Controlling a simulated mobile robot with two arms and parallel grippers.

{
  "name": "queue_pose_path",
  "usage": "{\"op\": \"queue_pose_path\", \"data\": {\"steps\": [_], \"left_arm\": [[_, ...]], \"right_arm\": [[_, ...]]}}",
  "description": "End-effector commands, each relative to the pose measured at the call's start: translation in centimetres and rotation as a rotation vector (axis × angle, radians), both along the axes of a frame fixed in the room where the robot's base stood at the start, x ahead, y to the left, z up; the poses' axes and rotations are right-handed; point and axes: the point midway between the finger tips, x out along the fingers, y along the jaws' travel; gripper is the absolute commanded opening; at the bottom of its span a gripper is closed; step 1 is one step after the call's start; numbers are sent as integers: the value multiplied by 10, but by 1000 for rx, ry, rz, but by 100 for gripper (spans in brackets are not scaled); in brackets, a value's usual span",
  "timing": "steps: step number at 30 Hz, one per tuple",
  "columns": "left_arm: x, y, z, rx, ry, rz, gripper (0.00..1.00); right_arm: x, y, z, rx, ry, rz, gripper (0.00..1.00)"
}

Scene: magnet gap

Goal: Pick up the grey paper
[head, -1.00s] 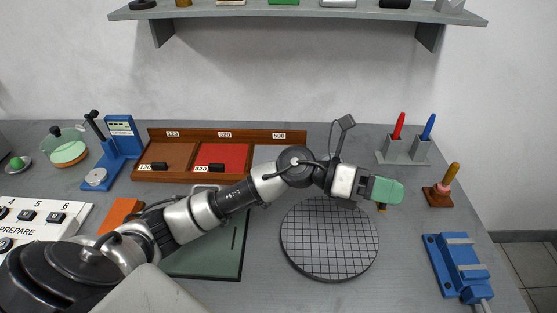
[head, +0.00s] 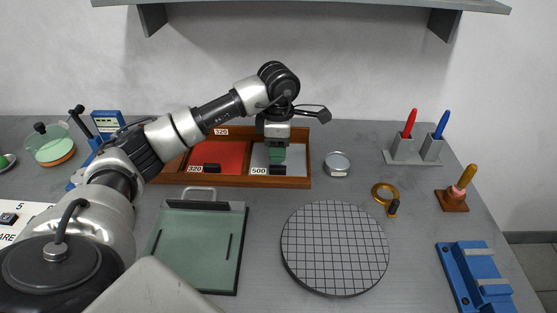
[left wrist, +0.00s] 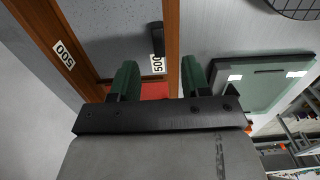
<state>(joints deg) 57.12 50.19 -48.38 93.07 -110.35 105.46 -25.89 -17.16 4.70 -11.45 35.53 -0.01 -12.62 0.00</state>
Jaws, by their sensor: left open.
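The grey paper (head: 295,160) lies in the right compartment of the wooden tray, the one labelled 500, with a black block (head: 277,170) at its front edge. In the left wrist view the grey paper (left wrist: 105,30) fills the compartment, with the black block (left wrist: 155,38) near the second 500 label. My left gripper (head: 277,158) points down over this compartment and covers part of the paper. Its green fingers (left wrist: 159,78) are apart with nothing between them; I cannot tell how high they are. My right gripper is not in view.
The red compartment (head: 220,157), labelled 320, lies left of the grey one. A round gridded plate (head: 335,248), a green board (head: 195,245), a round tin (head: 337,163) and a brass ring (head: 384,191) lie nearby. A shelf (head: 300,5) hangs above.

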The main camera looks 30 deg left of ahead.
Motion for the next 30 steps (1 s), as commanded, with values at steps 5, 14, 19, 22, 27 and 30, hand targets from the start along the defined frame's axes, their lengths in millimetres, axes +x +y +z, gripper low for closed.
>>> {"op": "queue_pose_path", "data": {"steps": [5, 14, 19, 22, 27, 30], "left_arm": [[0, 0, -14, -1, 1, 0, 47], [1, 1, -55, -2, 2, 1, 47], [1, 1, -63, -3, -2, -1, 47], [1, 1, -63, -3, -2, -1, 47], [1, 1, -63, -3, -2, -1, 30], [1, 1, -63, -3, -2, -1, 15]], "right_arm": [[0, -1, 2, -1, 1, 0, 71], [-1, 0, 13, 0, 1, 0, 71], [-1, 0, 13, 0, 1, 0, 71], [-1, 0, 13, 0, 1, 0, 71], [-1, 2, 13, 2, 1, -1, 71], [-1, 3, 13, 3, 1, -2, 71]]}}
